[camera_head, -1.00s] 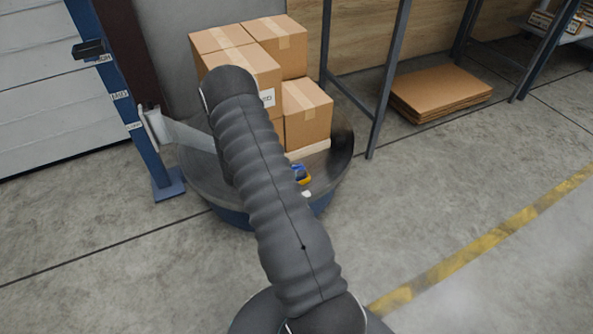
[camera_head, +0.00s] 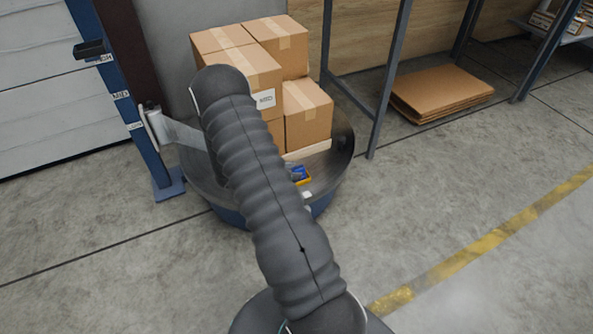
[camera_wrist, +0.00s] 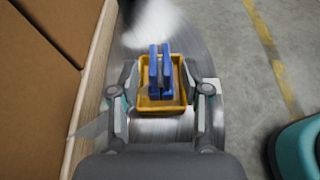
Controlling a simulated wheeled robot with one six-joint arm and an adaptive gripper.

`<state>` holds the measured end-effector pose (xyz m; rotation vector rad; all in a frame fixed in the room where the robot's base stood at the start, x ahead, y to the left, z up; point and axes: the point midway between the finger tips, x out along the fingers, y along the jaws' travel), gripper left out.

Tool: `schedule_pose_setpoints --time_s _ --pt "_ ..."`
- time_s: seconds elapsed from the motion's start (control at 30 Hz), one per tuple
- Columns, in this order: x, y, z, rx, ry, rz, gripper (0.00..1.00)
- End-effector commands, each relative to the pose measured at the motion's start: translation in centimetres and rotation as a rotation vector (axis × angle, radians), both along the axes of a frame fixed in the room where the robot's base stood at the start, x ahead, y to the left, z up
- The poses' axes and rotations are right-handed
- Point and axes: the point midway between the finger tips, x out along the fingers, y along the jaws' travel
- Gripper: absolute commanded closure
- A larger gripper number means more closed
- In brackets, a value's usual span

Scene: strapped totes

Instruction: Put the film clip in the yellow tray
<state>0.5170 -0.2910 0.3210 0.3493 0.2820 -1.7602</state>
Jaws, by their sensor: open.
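The yellow tray (camera_wrist: 177,104) lies between my gripper's fingers in the wrist view, and it also shows small beside my arm in the head view (camera_head: 304,182). A blue two-pronged piece, which looks like the film clip (camera_wrist: 154,75), is inside the tray's outline. Its blue also shows at the tray in the head view (camera_head: 299,172). My gripper (camera_wrist: 162,88) is open, with one finger on each side of the tray and clip. I cannot tell whether the fingers touch the tray. My arm hides the gripper in the head view.
Stacked cardboard boxes (camera_head: 306,112) stand on the round dark turntable (camera_head: 340,160), close to the left of my gripper in the wrist view. A blue post (camera_head: 150,150) is left of it. Open floor (camera_head: 430,190) lies to the right, with flat cardboard (camera_head: 440,92) under a rack.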

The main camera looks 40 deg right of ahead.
Motion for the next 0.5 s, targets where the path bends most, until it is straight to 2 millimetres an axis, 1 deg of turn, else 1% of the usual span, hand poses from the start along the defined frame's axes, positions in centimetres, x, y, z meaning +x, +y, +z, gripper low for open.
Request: schedule_pose_setpoints --time_s 0.03,0.1,0.3,0.4,0.5 --pt "0.3 1.1 0.5 0.000 -0.001 0.005 0.53" --pt "0.7 2.4 1.0 0.000 -0.002 0.006 0.53" --pt "1.3 5.8 2.5 0.000 -0.001 0.003 0.53" --pt "1.6 7.1 3.0 0.001 -0.002 0.002 0.53" --pt "1.8 7.9 3.3 0.000 -0.001 0.001 0.53"
